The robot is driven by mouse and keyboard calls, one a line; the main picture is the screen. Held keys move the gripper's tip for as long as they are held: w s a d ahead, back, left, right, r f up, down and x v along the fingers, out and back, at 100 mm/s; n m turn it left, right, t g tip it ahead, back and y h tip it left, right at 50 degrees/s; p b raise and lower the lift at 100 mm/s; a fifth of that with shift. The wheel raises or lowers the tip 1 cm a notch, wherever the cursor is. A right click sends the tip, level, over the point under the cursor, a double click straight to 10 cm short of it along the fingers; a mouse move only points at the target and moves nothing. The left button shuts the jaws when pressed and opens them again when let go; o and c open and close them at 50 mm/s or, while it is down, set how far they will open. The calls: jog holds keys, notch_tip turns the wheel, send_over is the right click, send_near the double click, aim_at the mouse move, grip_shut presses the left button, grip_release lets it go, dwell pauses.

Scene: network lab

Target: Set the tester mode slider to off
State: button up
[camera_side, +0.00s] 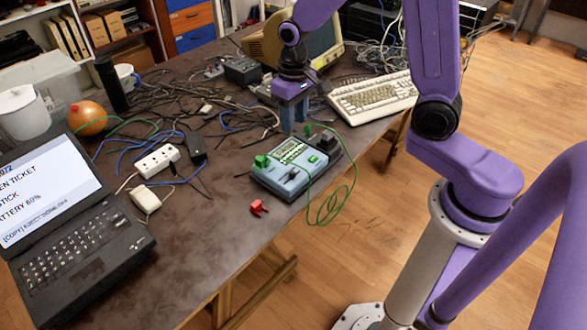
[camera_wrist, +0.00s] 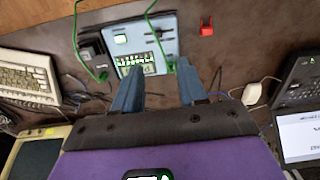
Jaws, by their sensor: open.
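The tester is a light blue box (camera_side: 280,182) with a green-framed screen, near the table's right edge. In the wrist view its face (camera_wrist: 146,36) shows dark slots and a row of small marked lights; which control is the mode slider, and its position, is too small to tell. My gripper (camera_side: 293,128) points down just behind the tester, apart from it in the side view. In the wrist view my gripper's two blue fingers (camera_wrist: 160,68) are spread with nothing between them, and the tester shows beyond the tips.
A black block (camera_side: 327,143) with a green cable stands at the tester's back right. A red clip (camera_side: 258,207) lies in front. A keyboard (camera_side: 372,97), tangled cables, a white power strip (camera_side: 157,161) and a laptop (camera_side: 75,240) surround it. Bare table lies left of the red clip.

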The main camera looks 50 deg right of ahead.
aim_at(293, 173)
jog(key=f, duration=1.7)
jog(key=shift+w+d+f, duration=0.2)
jog(key=shift+f, duration=0.2)
grip_shut()
